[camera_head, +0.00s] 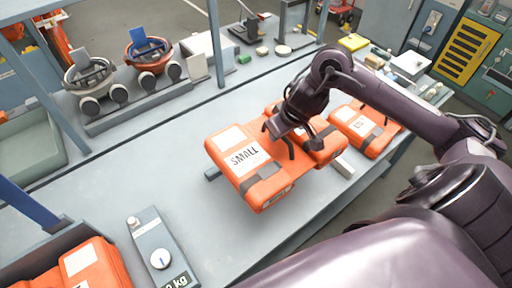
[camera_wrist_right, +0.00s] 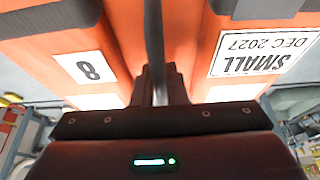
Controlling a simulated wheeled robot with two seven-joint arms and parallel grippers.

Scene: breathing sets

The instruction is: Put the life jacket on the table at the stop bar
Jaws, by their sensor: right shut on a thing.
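An orange life jacket (camera_head: 267,172) labelled "SMALL" is over the middle of the table (camera_head: 180,190). My right gripper (camera_head: 287,143) is shut on it from above, between its two halves. In the right wrist view, the fingers (camera_wrist_right: 156,88) close on a dark strap between the orange panels, one marked "8" and the other "SMALL DEC 2027" (camera_wrist_right: 262,52). I cannot tell whether the jacket touches the table. A grey bar end (camera_head: 212,173) shows left of the jacket, and a pale block end (camera_head: 344,166) shows right of it; the jacket hides what lies between. My left gripper is out of view.
Another orange life jacket (camera_head: 364,129) lies at the right. More orange jackets (camera_head: 92,266) are in a dark bin at the lower left. A scale (camera_head: 160,255) stands beside it. Two breathing sets (camera_head: 150,58) sit at the back. The table's left middle is clear.

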